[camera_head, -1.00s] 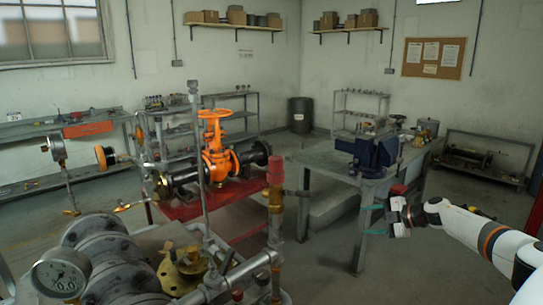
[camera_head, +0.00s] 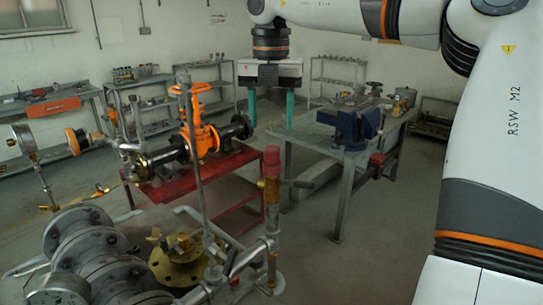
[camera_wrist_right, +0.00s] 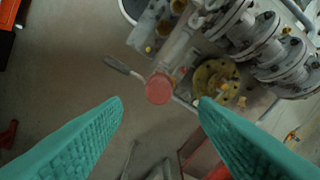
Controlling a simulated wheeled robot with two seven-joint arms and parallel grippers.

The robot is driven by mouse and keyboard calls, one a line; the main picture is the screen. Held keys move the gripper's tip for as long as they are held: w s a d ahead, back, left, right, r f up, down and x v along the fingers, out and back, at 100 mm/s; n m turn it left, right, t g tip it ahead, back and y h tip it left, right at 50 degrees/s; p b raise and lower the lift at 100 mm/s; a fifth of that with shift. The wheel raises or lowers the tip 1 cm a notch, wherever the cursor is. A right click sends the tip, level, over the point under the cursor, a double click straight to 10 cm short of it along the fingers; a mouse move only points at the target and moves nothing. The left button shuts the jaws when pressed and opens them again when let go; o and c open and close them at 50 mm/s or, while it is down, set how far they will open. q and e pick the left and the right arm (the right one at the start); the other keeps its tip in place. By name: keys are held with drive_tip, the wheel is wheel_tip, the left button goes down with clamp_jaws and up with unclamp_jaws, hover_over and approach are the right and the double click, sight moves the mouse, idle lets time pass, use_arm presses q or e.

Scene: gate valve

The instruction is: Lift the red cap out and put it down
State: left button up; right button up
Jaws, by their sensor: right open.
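The red cap (camera_head: 271,160) sits on top of an upright brass and steel pipe at the front middle of the head view. In the right wrist view the red cap (camera_wrist_right: 160,88) shows from above as a round disc, between and beyond the two fingers. My right gripper (camera_head: 270,122) points down with green fingers spread, above and behind the cap in the picture. Its fingers (camera_wrist_right: 160,108) are open with nothing between them. The cap stands apart from the fingers. My left gripper is not in view.
An orange gate valve (camera_head: 201,138) stands on a red table behind the pipe. Grey flanges (camera_head: 80,235) and a yellow flange (camera_head: 180,262) lie at the front left. A workbench with a blue vise (camera_head: 350,125) stands to the right. A lever handle (camera_wrist_right: 118,65) juts from the pipe.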

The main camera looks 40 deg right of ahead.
sight(272, 148)
wheel_tip(272, 148, down, 2)
drive_tip(key=shift+d+f, duration=0.1)
drive_tip(key=shift+f+p, duration=0.45)
drive_tip(key=shift+f, duration=0.1)
wheel_tip(272, 148, down, 4)
drive_tip(key=shift+s+r+p, duration=0.1)
drive_tip(key=shift+r+p, duration=0.1)
drive_tip(key=shift+p, duration=0.45)
drive_tip(key=shift+f, duration=0.35)
drive_tip(key=shift+c, duration=0.3)
